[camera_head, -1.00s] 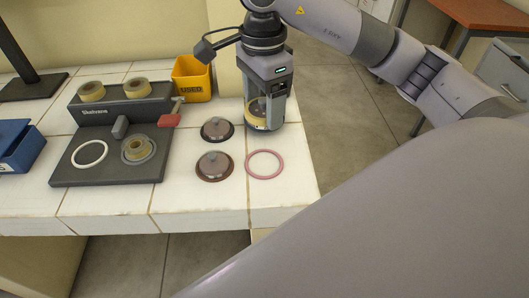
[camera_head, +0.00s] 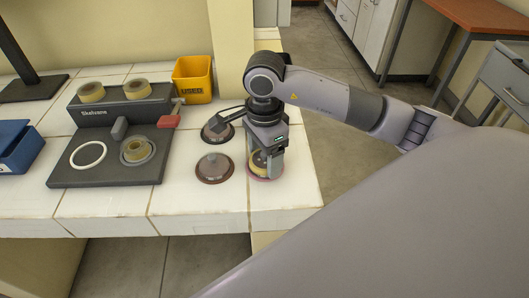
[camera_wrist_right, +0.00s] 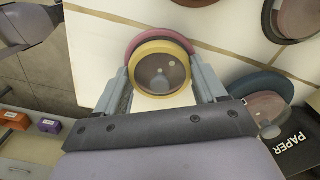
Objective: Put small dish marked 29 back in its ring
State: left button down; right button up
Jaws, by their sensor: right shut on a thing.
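My right gripper (camera_head: 264,167) is upright and shut on a small round dish (camera_head: 258,159) with a yellow rim and clear top. No number on it is legible. In the right wrist view the dish (camera_wrist_right: 160,72) sits between the two fingers of my right gripper (camera_wrist_right: 161,78). A pink ring (camera_head: 262,178) lies on the white tiled bench directly under the dish, mostly hidden by it. In the right wrist view the pink ring (camera_wrist_right: 143,37) shows past the dish's far edge. I cannot tell whether the dish touches the bench. My left gripper is not in view.
Two lidded dishes stand left of the gripper, a brown one (camera_head: 214,168) and a darker one (camera_head: 212,133). A dark device (camera_head: 110,172) with a white ring (camera_head: 88,156) is farther left. A yellow bin (camera_head: 193,80) stands behind. The bench's right edge is close.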

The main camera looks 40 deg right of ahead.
jog(key=shift+r, duration=0.1)
jog(key=o, duration=1.2)
jog(key=shift+c, duration=0.2)
jog(key=shift+r, duration=0.2)
notch_tip(320, 180, up, 12)
jog(key=shift+f, duration=0.2)
jog(key=shift+s, duration=0.1)
